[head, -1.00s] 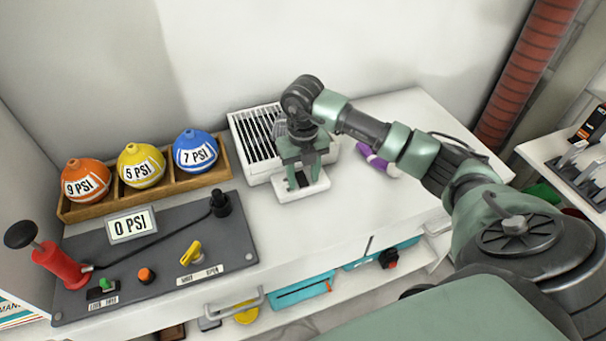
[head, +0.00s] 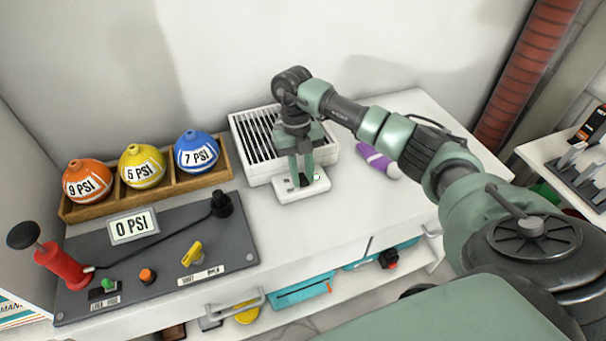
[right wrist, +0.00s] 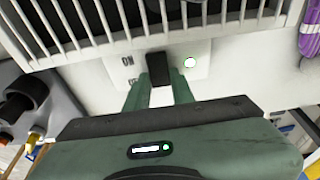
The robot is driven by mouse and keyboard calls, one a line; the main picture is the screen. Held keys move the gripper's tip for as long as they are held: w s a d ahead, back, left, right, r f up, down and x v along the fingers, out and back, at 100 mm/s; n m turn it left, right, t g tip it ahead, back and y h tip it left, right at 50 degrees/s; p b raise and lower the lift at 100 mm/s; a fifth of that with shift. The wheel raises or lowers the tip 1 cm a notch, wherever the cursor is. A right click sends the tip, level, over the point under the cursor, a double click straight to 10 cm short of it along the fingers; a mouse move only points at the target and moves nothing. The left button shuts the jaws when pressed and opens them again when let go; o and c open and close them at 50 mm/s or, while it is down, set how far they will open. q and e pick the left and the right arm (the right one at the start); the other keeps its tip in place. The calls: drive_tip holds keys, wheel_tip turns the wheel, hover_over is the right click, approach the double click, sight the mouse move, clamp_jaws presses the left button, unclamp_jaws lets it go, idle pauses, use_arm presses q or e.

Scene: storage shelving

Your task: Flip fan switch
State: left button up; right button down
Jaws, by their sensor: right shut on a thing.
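The fan (head: 255,134) is a white box with a slatted grille near the wall, and its white switch base (head: 287,194) juts out in front. My right gripper (head: 302,181) points down over this base, its fingers close together. In the right wrist view the gripper (right wrist: 159,88) is shut on the black switch lever (right wrist: 158,68). "ON" is printed left of the lever on the switch plate, with a partly hidden label below it. My left gripper is not in view.
Left of the fan are a dark control panel (head: 150,262) with a red pump (head: 62,264), and a wooden tray (head: 222,160) holding orange, yellow and blue balls. A purple-and-white object (head: 378,161) lies to the right. The counter's right part (head: 420,115) is mostly clear.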

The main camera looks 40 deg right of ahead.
drive_tip(key=shift+w+g, duration=0.1)
drive_tip(key=shift+g, duration=0.2)
drive_tip(key=c, duration=1.2)
unclamp_jaws()
drive_tip(key=v, duration=0.7)
drive_tip(key=shift+w+d+r+b, duration=0.1)
drive_tip(key=shift+r+b, duration=0.25)
drive_tip(key=shift+r, duration=0.05)
